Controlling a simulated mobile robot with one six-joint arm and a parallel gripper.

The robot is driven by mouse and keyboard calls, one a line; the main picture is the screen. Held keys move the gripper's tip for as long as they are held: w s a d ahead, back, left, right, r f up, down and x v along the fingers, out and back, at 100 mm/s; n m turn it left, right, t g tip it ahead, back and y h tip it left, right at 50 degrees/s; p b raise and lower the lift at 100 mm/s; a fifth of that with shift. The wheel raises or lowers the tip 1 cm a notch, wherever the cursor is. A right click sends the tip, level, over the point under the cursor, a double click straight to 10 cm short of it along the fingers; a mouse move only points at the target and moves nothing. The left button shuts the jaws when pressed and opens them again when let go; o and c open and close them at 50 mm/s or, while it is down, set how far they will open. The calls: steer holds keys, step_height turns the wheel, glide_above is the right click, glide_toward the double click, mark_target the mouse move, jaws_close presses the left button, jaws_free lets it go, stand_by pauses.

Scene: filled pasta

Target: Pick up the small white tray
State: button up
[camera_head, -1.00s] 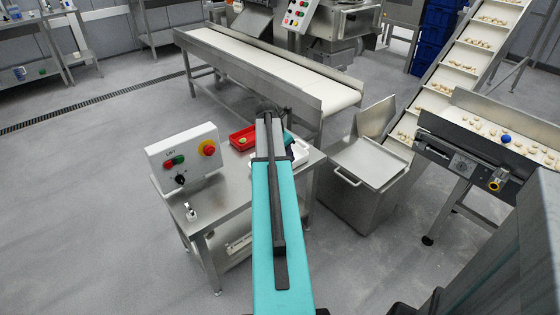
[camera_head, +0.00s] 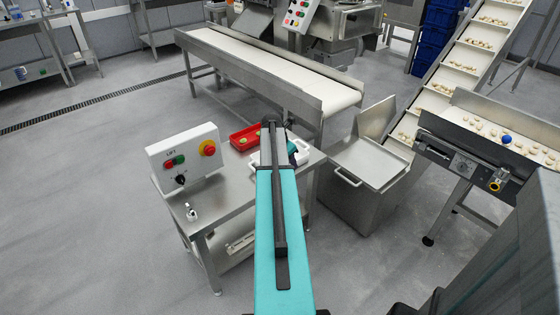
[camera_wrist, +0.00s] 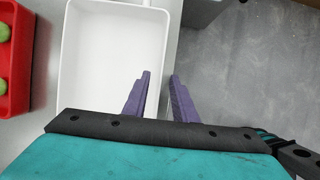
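The small white tray (camera_wrist: 108,50) is empty and fills the left middle of the wrist view. In the head view the white tray (camera_head: 301,158) lies on the steel table, partly hidden behind my arm. My gripper (camera_wrist: 161,75) is open, with its two purple fingers apart at the tray's right side. The left finger appears over the tray's inside and the right finger outside it, with the right wall in the gap between them. I cannot tell how far down the fingers reach. The head view hides the fingers behind my arm.
A red tray (camera_head: 246,138) with green pieces stands close on the left of the white tray. A control box (camera_head: 184,158) with buttons stands on the steel table (camera_head: 215,205). A steel bin (camera_head: 362,175) stands to the right, and a conveyor (camera_head: 270,68) lies behind.

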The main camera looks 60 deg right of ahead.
steer(key=shift+x, duration=1.05)
jaws_close()
